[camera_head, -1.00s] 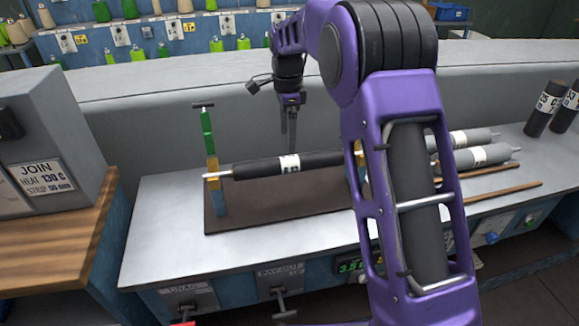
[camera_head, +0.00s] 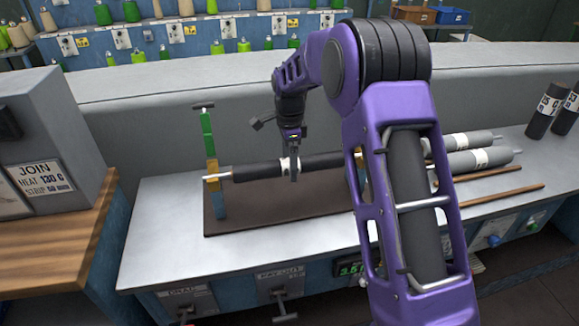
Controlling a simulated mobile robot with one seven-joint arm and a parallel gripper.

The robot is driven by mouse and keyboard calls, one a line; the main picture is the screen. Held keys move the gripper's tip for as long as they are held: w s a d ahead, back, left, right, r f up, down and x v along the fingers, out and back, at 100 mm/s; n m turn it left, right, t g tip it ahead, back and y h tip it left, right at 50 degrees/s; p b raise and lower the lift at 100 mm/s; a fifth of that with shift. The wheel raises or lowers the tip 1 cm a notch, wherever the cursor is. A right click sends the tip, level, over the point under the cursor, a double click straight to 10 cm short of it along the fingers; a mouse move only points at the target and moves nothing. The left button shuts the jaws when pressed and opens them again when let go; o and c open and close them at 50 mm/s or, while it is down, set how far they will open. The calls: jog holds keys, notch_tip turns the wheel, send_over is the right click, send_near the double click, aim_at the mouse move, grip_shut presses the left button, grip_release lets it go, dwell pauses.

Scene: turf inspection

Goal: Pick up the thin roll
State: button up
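A thin black roll (camera_head: 257,171) with a white label band lies level across the stand, its pale shaft end resting on the left post (camera_head: 215,172). Its right end is hidden behind my purple arm. My gripper (camera_head: 293,170) points straight down at the middle of the roll, over the label band. I see it almost edge-on, so whether its fingers are open or closed on the roll does not show. The roll still sits at the height of the post.
A brown mat (camera_head: 275,208) lies under the roll on the grey bench. Grey rolls (camera_head: 475,158) and thin brown rods (camera_head: 500,195) lie at the right. Dark upright rolls (camera_head: 545,108) stand at the far right. A grey machine box (camera_head: 50,140) stands at the left.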

grip_shut()
jog(key=shift+r, duration=0.1)
dwell(0.4)
